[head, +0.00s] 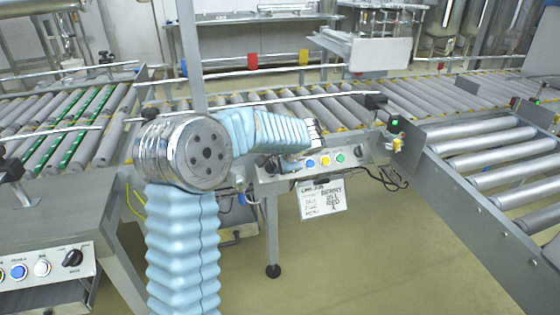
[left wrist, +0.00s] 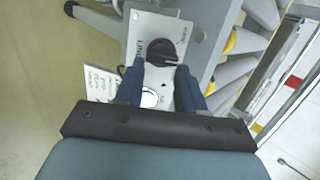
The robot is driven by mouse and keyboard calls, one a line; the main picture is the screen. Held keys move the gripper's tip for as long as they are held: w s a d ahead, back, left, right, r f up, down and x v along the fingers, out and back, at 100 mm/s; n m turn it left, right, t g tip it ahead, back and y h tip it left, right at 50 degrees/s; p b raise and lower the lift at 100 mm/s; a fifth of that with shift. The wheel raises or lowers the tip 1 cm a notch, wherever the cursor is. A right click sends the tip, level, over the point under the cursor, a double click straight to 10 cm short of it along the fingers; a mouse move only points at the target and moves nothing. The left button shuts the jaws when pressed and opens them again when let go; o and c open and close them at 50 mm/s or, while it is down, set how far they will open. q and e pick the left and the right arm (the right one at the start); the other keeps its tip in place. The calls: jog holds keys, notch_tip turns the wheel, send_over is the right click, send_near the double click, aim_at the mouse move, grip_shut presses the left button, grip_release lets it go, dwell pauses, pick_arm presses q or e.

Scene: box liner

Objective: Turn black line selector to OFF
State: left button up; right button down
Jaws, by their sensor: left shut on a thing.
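The black line selector (left wrist: 160,48) is a round knob on a grey panel in the left wrist view, beside lettering that appears to read LINE. Its pale pointer mark lies toward the right of that picture; I cannot read the position label there. My left gripper (left wrist: 160,66) has its dark blue fingers on both sides of the knob's near part, shut on it. In the head view my left arm reaches over the control panel (head: 375,152), and its gripper (head: 277,164) is small and partly hidden at the panel's left end. My right gripper is out of view.
Blue, yellow and green buttons sit along the same panel. A handwritten tag (head: 321,196) hangs below it. A second panel with another black knob (head: 72,258) is at the lower left. Roller conveyors (head: 485,150) surround the spot; the floor below is open.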

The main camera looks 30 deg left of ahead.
pick_arm(q)
jog(key=shift+s+a+f, duration=0.3)
jog(key=shift+a+f, duration=0.25)
jog(key=shift+a, duration=0.2)
jog(key=o, duration=0.8)
jog(key=w+d+v, duration=0.1)
jog(key=v, duration=1.4)
jog(key=shift+w+d, duration=0.25)
jog(key=shift+w, duration=0.05)
jog(key=shift+r, duration=0.1)
